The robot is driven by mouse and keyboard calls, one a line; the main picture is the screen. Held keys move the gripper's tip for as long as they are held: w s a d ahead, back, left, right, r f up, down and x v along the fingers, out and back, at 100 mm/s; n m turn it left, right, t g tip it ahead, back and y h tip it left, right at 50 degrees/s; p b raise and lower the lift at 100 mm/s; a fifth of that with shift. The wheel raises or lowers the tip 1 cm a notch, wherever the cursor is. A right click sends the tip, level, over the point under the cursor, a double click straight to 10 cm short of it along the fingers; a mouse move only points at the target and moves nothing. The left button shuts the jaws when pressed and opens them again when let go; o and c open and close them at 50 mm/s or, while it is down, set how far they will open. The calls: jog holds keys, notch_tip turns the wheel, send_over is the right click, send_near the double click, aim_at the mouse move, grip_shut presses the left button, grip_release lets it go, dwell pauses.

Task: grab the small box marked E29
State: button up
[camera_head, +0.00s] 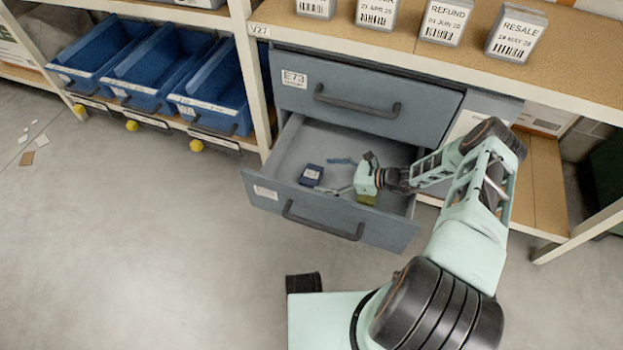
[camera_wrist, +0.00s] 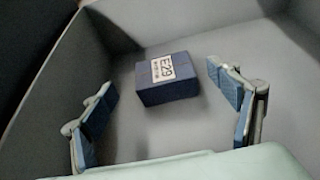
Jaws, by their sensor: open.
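A small dark blue box (camera_head: 311,175) lies in the open lower drawer (camera_head: 290,150), towards its left front. In the wrist view the box (camera_wrist: 166,80) shows a white label reading E29 on top. My gripper (camera_head: 347,176) is inside the drawer, to the right of the box in the head view. In the wrist view my gripper (camera_wrist: 168,107) has its two blue-padded fingers wide apart. The box lies beyond the fingers and between their lines, and nothing is held.
A closed upper drawer (camera_head: 365,95) marked E73 is just above the open one. Blue bins (camera_head: 140,65) stand on the left shelf. Labelled cards (camera_head: 445,22) stand on the top shelf. A rack post (camera_head: 252,75) is left of the drawers. The floor in front is clear.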

aim_at(315, 175)
jog(key=b+x, duration=0.1)
jog(key=x, duration=0.2)
jog(key=f+b+x, duration=0.1)
jog(key=x, duration=0.2)
jog(key=shift+w+d, duration=0.15)
jog(key=shift+r, duration=0.1)
jog(key=c, duration=1.3)
